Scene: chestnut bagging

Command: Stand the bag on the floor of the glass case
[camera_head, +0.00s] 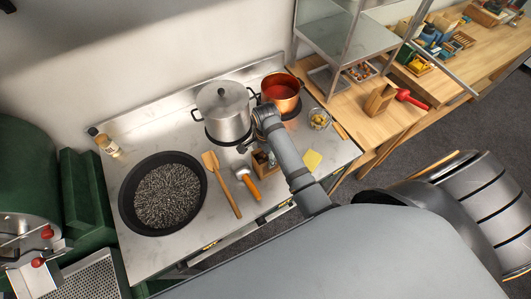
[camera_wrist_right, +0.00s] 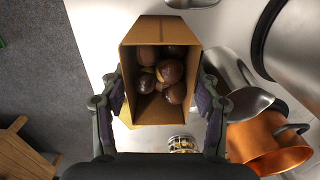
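The small brown bag (camera_head: 262,163) is on or just above the steel stove counter in the head view, partly covered by my right gripper. In the right wrist view the bag (camera_wrist_right: 159,31) is open toward the camera with several glossy chestnuts (camera_wrist_right: 168,72) inside. My right gripper (camera_wrist_right: 160,97) has one finger against each side of the bag and looks shut on it. Whether the bag's base touches the counter is hidden. The glass case (camera_head: 350,32), with a metal frame, stands at the upper right. My left gripper is not in view.
A steel pot (camera_head: 223,110) and a copper pot (camera_head: 281,92) stand close behind the bag. A black pan (camera_head: 131,208), a wooden spatula (camera_head: 224,184) and an orange-handled scoop (camera_head: 248,182) lie to the left. A jar (camera_head: 319,119) and a yellow sheet (camera_head: 312,160) are to the right.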

